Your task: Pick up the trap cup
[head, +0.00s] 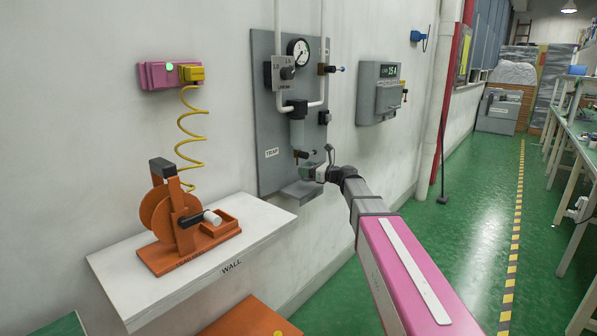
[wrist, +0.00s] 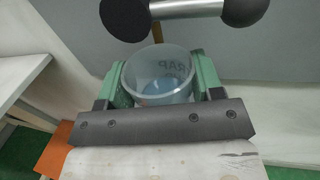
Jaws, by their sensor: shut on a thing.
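The trap cup (wrist: 160,97) is a clear, round cup, open at the top, with dark lettering that reads in part "RAP" and a bluish bottom. In the wrist view it sits between the two green fingers of my gripper (wrist: 163,78), which is shut on it. In the head view my gripper (head: 312,172) is in front of the lower part of the grey wall panel (head: 268,125), below the trap body (head: 297,130) and above a small grey ledge (head: 307,191). The cup cannot be made out clearly there.
A dark-ended lever (wrist: 190,10) hangs just above the cup in the wrist view. A white wall shelf (head: 255,235) with an orange reel device (head: 180,225) stands to the left. A grey box (head: 378,92) hangs right of the panel. Green floor is open to the right.

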